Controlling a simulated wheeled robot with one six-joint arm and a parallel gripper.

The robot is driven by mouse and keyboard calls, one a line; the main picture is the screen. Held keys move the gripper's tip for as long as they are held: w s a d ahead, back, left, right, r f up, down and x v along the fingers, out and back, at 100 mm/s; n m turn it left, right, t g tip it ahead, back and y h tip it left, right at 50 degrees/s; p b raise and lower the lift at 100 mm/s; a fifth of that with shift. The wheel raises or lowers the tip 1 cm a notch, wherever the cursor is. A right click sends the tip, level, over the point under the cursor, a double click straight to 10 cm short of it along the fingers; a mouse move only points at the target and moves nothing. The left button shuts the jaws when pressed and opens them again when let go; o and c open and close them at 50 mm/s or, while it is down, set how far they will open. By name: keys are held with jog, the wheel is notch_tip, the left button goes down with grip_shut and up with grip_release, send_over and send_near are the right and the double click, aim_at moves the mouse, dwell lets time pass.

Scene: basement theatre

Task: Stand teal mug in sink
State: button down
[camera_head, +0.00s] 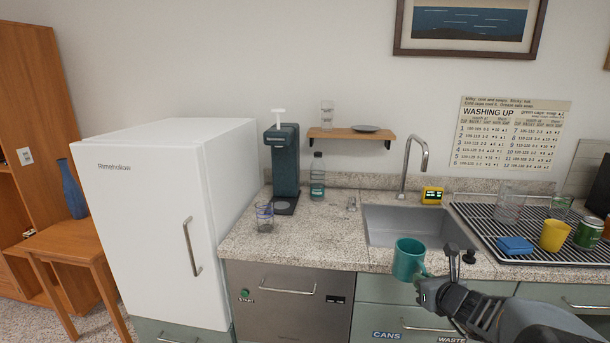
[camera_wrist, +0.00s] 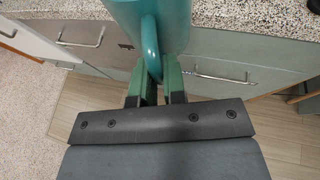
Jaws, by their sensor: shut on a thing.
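The teal mug (camera_head: 407,260) is upright in the air at the front edge of the counter, in front of the sink. My gripper (camera_head: 424,290) is shut on its handle, which points toward the gripper. In the wrist view the mug (camera_wrist: 168,20) fills the top middle, and the fingers of my gripper (camera_wrist: 156,85) pinch the handle. The grey sink (camera_head: 400,225) is set into the counter behind the mug. The mug and my arm hide part of its front. The part of its basin that shows looks empty.
A tall faucet (camera_head: 413,165) stands behind the sink. A yellow device (camera_head: 432,194) sits at its back rim. A glass (camera_head: 264,217) stands left.

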jog(key=a+f+n+y+p, duration=0.1)
jog(key=a+f+y+p, duration=0.1)
jog(key=a, duration=1)
jog(key=shift+w+a+f+n+p, duration=0.2)
jog(key=shift+f+n+p, duration=0.1)
jog(key=shift+f+p, duration=0.65)
